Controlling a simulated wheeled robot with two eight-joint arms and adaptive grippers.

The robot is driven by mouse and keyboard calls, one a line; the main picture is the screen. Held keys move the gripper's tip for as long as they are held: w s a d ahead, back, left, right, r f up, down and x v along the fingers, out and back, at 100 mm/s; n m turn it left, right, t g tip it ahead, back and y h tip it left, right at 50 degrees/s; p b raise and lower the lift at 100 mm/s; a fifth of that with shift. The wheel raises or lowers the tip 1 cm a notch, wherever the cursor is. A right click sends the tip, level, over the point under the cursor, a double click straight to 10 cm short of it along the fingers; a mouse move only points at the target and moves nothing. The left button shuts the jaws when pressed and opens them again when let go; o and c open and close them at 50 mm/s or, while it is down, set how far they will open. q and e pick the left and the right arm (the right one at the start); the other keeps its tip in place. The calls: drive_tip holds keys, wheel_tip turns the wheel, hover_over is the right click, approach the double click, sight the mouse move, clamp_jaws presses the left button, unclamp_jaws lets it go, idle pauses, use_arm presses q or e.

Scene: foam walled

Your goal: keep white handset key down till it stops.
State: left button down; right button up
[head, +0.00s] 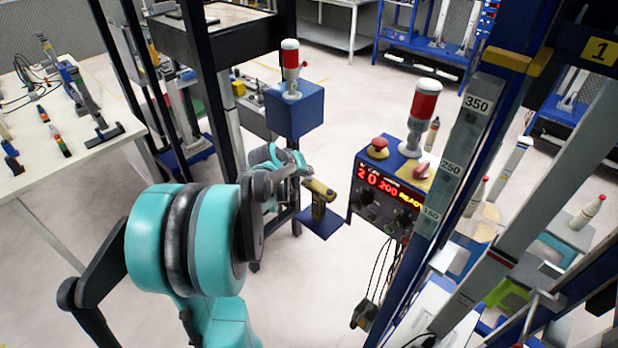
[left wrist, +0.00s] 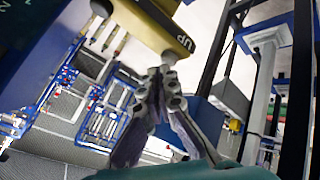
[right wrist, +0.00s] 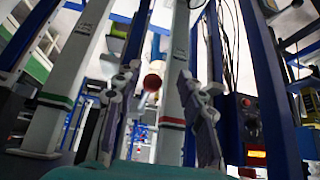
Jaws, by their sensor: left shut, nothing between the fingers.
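The yellow handset (head: 318,196) stands on a small blue shelf (head: 322,224) in the head view. In the left wrist view the handset (left wrist: 160,22) fills the top, with dark "UP" lettering on it. A pale round key (left wrist: 170,57) shows at its lower edge by the lettering. My left gripper (head: 303,172) is shut and empty, its fingertips (left wrist: 164,78) right at that key. They seem to touch it, but they partly hide it, so I cannot tell how far it is pressed. My right gripper (right wrist: 160,82) is open and empty, away from the handset.
A control box (head: 385,190) with red digits and a red-topped lamp (head: 424,102) stands right of the handset. A blue box with another red lamp (head: 290,58) is behind. A scaled post (head: 462,140) rises at the right. A white table (head: 100,165) is at the left.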

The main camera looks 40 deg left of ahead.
sight(308, 178)
use_arm(q)
drive_tip(key=shift+f+b, duration=0.3)
drive_tip(key=shift+f, duration=0.15)
idle(0.3)
drive_tip(key=shift+r, duration=0.15)
idle(2.5)
drive_tip(key=shift+r+p, duration=0.75)
drive_tip(key=shift+r, duration=0.05)
wheel_tip(308, 178, up, 5)
drive_tip(key=p, duration=0.4)
drive_tip(key=shift+s+f, duration=0.1)
idle(0.4)
